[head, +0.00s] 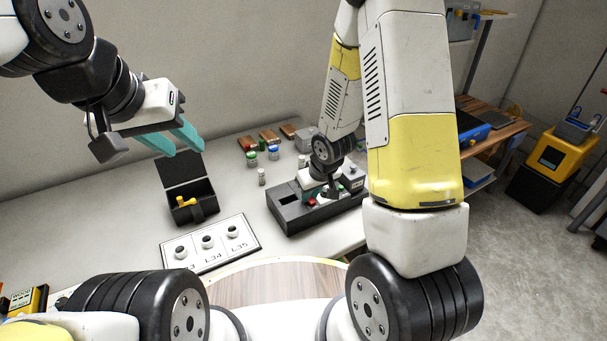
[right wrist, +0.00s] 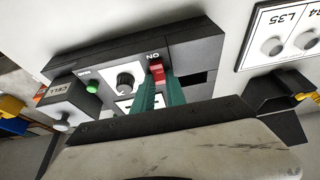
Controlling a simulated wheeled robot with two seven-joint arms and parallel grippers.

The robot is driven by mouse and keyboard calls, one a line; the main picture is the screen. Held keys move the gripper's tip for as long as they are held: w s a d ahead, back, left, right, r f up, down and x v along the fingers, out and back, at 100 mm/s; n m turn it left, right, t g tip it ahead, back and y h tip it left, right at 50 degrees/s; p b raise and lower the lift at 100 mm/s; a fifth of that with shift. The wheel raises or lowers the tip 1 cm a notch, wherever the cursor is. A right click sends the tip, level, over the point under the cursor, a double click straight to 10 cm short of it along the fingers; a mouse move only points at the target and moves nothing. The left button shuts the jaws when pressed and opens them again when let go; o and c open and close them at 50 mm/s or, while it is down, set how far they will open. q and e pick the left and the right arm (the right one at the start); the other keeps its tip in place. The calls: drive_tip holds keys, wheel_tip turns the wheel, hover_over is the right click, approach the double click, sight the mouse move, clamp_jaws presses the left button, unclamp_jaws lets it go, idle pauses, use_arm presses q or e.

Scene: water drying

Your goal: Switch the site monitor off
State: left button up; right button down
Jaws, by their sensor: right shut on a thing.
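The site monitor appears to be the dark grey box (head: 290,216) on the table in the head view. It also fills the upper middle of the right wrist view (right wrist: 205,52). There it has a red switch (right wrist: 157,73) beside an "ON" marking, a black knob (right wrist: 125,82) and a green button (right wrist: 92,87). My right gripper (right wrist: 160,83) has its teal fingertips at the red switch, one on each side, and is shut on it. The arm hides part of the box in the head view. My left gripper (head: 180,143) is open and empty above the table.
A white panel with round knobs (head: 211,242) lies in front. An open black box (head: 188,203) holding a yellow item stands behind it. Several small jars (head: 262,177) stand further back. A grey box marked CELL (right wrist: 68,105) sits beside the monitor.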

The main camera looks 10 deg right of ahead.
drive_tip(key=shift+s+t, duration=0.15)
drive_tip(key=shift+t, duration=0.15)
drive_tip(key=c, duration=1.4)
unclamp_jaws()
drive_tip(key=shift+o, duration=0.2)
drive_tip(key=v, duration=0.7)
drive_tip(key=shift+r, duration=0.3)
drive_tip(key=shift+s+d, duration=0.1)
